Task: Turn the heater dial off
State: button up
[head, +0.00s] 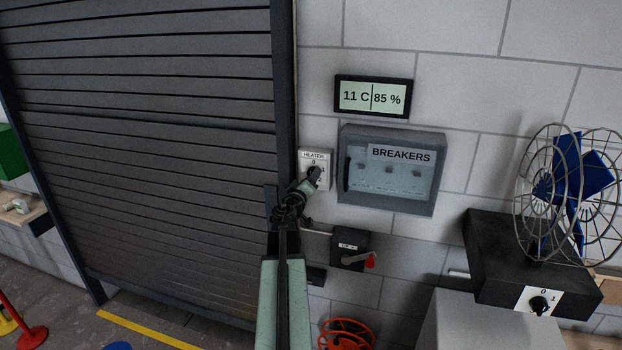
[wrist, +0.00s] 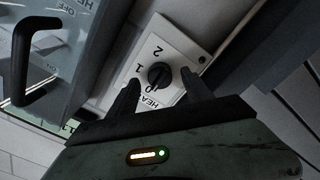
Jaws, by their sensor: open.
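The heater panel (head: 316,156) is a small white plate on the block wall, marked HEATER with 0, 1 and 2. In the wrist view the plate (wrist: 178,48) shows a round black dial (wrist: 160,76) at its middle. I cannot tell clearly which number its pointer faces. My gripper (wrist: 159,79) is open, with one dark finger on each side of the dial; contact with it cannot be made out. In the head view my gripper (head: 314,176) is in front of the plate and hides the dial.
A grey breaker box (head: 390,175) with a handle is close on the right of the plate. A display (head: 372,97) hangs above it. The roller shutter (head: 150,150) is left; a caged fan (head: 568,190) stands right.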

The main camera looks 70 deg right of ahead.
jog(key=a, duration=0.6)
jog(key=shift+s, duration=0.25)
jog(key=shift+a, duration=0.1)
